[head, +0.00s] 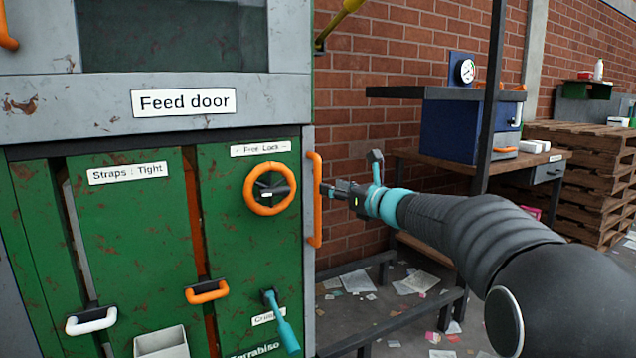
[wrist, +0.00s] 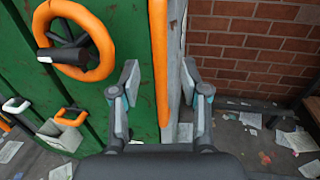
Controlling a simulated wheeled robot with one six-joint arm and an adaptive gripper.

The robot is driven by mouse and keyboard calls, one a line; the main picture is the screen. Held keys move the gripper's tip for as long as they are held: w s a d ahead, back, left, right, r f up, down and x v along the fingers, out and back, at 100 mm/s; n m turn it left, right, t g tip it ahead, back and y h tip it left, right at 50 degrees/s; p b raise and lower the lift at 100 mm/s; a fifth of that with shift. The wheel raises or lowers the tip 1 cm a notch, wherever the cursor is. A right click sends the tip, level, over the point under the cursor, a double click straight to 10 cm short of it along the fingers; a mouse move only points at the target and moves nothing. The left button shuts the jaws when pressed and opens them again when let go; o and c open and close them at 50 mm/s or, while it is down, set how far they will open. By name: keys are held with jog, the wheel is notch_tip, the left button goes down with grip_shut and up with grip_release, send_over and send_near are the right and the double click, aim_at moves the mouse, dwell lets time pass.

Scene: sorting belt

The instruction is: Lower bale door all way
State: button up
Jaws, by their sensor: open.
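The green baler front (head: 130,240) fills the left of the head view, with an orange handwheel (head: 270,210) under a "Free Lock" label. A vertical orange bar handle (head: 316,235) is at its right edge. In the wrist view the bar handle (wrist: 160,50) stands upright between my open fingers. My gripper (head: 335,190) is open and empty, level with the bar; it also shows in the wrist view (wrist: 161,80). I cannot tell whether a finger touches the bar. No label reading "bale door" shows.
A grey "Feed door" panel (head: 60,112) is above. A teal crank (head: 283,322), a white handle (head: 92,320) and a second orange handle (head: 207,291) are on the front. A workbench (head: 430,163) and pallets (head: 580,180) stand right. Papers litter the floor.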

jog(key=x, duration=0.6)
jog(key=shift+w+a+p, duration=0.25)
jog(key=shift+a+p, duration=0.05)
grip_shut()
